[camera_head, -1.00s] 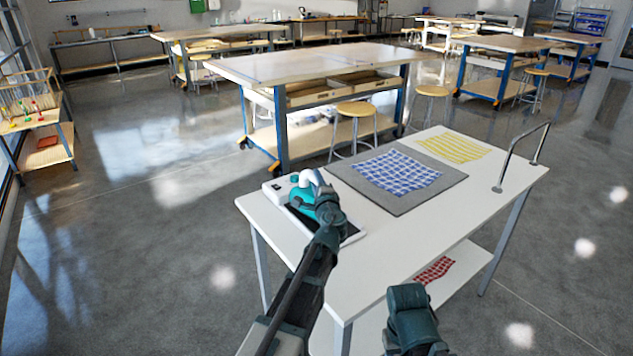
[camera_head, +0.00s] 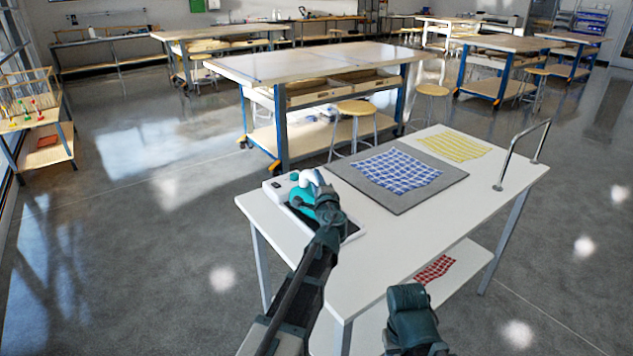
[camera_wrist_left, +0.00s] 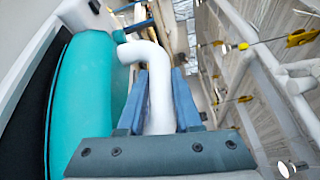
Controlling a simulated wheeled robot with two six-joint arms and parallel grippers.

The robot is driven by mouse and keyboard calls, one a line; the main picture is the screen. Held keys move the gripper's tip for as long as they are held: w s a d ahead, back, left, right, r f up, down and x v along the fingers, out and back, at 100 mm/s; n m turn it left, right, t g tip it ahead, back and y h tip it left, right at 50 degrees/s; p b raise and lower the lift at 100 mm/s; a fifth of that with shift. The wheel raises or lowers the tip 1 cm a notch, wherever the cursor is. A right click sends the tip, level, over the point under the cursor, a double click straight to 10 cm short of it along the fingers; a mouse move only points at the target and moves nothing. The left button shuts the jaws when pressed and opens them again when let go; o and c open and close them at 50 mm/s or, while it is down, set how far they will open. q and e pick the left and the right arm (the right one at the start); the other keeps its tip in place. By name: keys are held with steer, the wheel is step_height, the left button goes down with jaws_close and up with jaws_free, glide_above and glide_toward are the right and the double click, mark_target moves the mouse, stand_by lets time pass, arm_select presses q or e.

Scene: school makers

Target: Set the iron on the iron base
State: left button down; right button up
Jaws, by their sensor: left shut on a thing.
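The teal iron (camera_head: 301,198) with its white handle is at the left end of the white table, over the iron base (camera_head: 352,236), a white-rimmed black plate with a raised white back end. My left gripper (camera_head: 322,197) is shut on the white handle. In the left wrist view the blue fingers (camera_wrist_left: 158,85) stand on both sides of the handle (camera_wrist_left: 160,105), and the teal body (camera_wrist_left: 82,95) lies beside the black plate (camera_wrist_left: 28,120). I cannot tell whether the iron's sole touches the plate. Part of my right arm shows low in the head view; its gripper does not.
The white table (camera_head: 415,235) holds a grey mat (camera_head: 400,208) with a blue checked cloth (camera_head: 398,171), a yellow striped cloth (camera_head: 453,146) and a metal rail (camera_head: 510,160). A red checked cloth (camera_head: 436,269) lies on the lower shelf. The table's front middle is clear.

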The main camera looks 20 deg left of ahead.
arm_select(q)
steer(key=shift+f, duration=0.25)
steer(key=c, duration=0.9)
jaws_free()
steer(key=shift+r, duration=0.1)
steer(key=shift+o, duration=0.2)
steer(key=v, duration=1.1)
steer(key=shift+s, duration=0.1)
